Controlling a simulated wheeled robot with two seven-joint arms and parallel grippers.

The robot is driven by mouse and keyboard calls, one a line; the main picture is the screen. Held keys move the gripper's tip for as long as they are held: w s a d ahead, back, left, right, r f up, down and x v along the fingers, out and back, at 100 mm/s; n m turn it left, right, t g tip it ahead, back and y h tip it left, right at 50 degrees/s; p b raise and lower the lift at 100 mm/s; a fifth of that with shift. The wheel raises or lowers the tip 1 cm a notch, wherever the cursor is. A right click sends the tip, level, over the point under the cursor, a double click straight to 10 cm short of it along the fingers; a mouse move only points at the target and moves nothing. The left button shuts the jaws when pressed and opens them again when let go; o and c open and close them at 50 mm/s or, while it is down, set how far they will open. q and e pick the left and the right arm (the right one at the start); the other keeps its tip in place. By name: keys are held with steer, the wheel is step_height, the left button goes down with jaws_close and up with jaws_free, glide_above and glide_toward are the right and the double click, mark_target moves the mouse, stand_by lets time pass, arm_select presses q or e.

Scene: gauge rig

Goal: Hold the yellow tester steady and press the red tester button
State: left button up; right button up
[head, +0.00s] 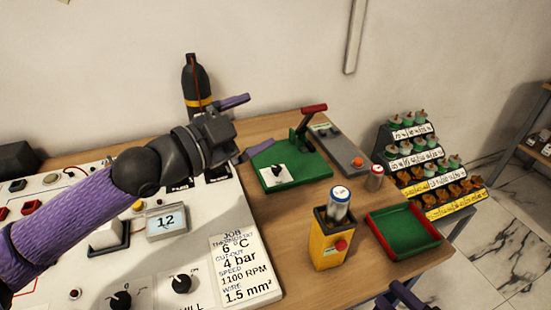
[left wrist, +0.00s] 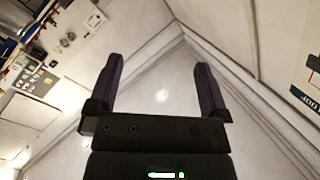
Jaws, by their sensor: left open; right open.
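The yellow tester (head: 325,255) stands upright on the wooden table, right of the middle in the head view. Its red button (head: 341,245) is on its front face. A silver cell with a blue top (head: 339,205) sits in the tester's dark top opening. My left gripper (head: 246,128) is open and empty, in the air well up and left of the tester. The left wrist view shows its two fingers (left wrist: 156,88) spread with nothing between them.
A green tray with red sides (head: 400,232) lies right of the tester. Behind are a green lever press (head: 292,165), a grey panel with an orange button (head: 340,150) and another cell (head: 375,177). A stepped rack (head: 425,165) stands right. A white panel (head: 200,250) fills the left.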

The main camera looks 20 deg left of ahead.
mark_target(326, 217)
arm_select(q)
steer(key=s+d+f+n+g+h, duration=0.1)
steer(key=s+d+f+n+g, duration=0.1)
steer(key=s+d+f+g, duration=0.3)
steer(key=s+d+f+n+g, duration=0.1)
steer(key=d+f+n+g, duration=0.15)
steer(key=f, duration=0.45)
steer(key=shift+m, duration=0.45)
steer(key=x, duration=1)
steer(key=shift+s+f, duration=0.1)
steer(key=shift+s, duration=0.05)
jaws_close()
arm_select(e)
jaws_close()
